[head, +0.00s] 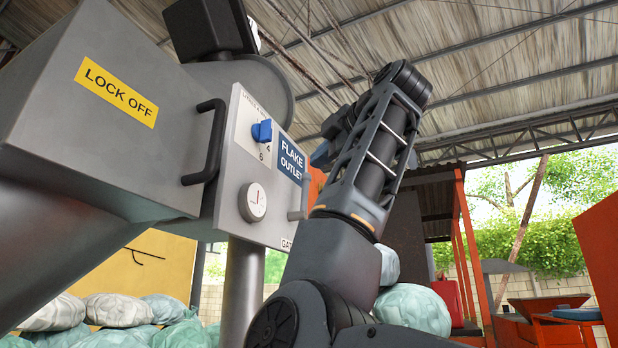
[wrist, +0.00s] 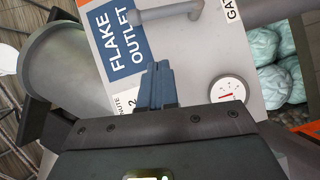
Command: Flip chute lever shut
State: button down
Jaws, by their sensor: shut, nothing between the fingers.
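A grey panel (head: 233,197) on the machine bears a blue "FLAKE OUTLET" label (head: 291,160). A grey lever-like bar (head: 297,207) stands out at its right edge, near a partly cut-off "GA..." label. In the wrist view the bar (wrist: 170,13) is at the top, beyond my fingertips and apart from them. A blue knob (head: 262,131) sits beside numbers on the panel; my gripper hides it in the wrist view. My gripper (wrist: 153,66) is shut and empty in front of the panel. In the head view it is mostly hidden behind my forearm.
A round gauge (head: 252,202) is on the panel. A black handle (head: 205,140) juts out from the grey housing marked "LOCK OFF" (head: 116,92). Several bags (head: 120,309) are piled at lower left.

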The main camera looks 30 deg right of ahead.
aim_at(309, 180)
jog(key=w+p, duration=0.1)
jog(key=w, duration=0.1)
jog(key=w+d+p, duration=0.1)
jog(key=w, duration=0.5)
jog(key=shift+w+d+f+p, duration=0.1)
jog(key=shift+d+f+p, duration=0.2)
jog(key=shift+f+p, duration=0.1)
jog(key=shift+w+d+f, duration=0.2)
jog(key=shift+w+d, duration=0.05)
jog(key=shift+w, duration=0.15)
jog(key=shift+d, duration=0.1)
